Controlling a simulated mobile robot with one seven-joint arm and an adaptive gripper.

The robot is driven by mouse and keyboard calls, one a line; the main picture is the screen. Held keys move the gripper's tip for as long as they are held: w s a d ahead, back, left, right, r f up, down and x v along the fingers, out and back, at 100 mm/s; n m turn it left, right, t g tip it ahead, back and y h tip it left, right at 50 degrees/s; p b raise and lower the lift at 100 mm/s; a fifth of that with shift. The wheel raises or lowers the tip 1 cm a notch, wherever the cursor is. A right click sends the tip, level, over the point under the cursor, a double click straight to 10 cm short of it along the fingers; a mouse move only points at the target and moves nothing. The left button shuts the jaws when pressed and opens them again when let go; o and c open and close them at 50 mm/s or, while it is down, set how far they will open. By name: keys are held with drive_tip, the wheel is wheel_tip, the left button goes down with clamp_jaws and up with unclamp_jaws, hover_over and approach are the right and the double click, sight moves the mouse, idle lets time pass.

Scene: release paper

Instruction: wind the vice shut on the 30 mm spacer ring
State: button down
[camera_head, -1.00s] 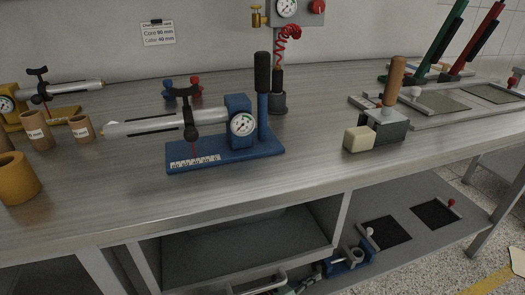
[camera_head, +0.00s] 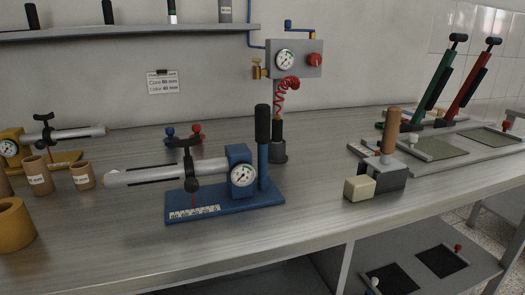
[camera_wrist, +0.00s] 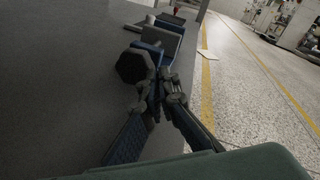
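In the wrist view, my gripper (camera_wrist: 160,82) has its two dark fingers converging close together, low over a grey surface. Just beyond the fingertips is a blue and grey blocky tool (camera_wrist: 163,35), which looks like the vice. A dark faceted round knob (camera_wrist: 133,66) is just left of the fingertips. I cannot tell whether the fingers touch or grip anything. I cannot make out a spacer ring in the wrist view. The head view now shows neither my gripper nor the vice.
The bench holds a blue gauge fixture (camera_head: 225,202), a wooden-handled block tool (camera_head: 378,178) and tan tubes (camera_head: 38,176). A lower shelf (camera_head: 405,262) has black mats (camera_head: 440,261). In the wrist view, open floor (camera_wrist: 245,85) with a yellow line lies right of the shelf edge.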

drive_tip(key=shift+w+a+f+v, duration=0.1)
drive_tip(key=shift+v, duration=0.9)
drive_tip(key=shift+w+a+f+v, duration=0.1)
drive_tip(key=shift+w+f+v, duration=0.05)
drive_tip(key=shift+v, duration=0.8)
drive_tip(key=shift+w+a+f+v, duration=0.1)
drive_tip(key=shift+v, duration=0.9)
drive_tip(key=shift+r, duration=0.1)
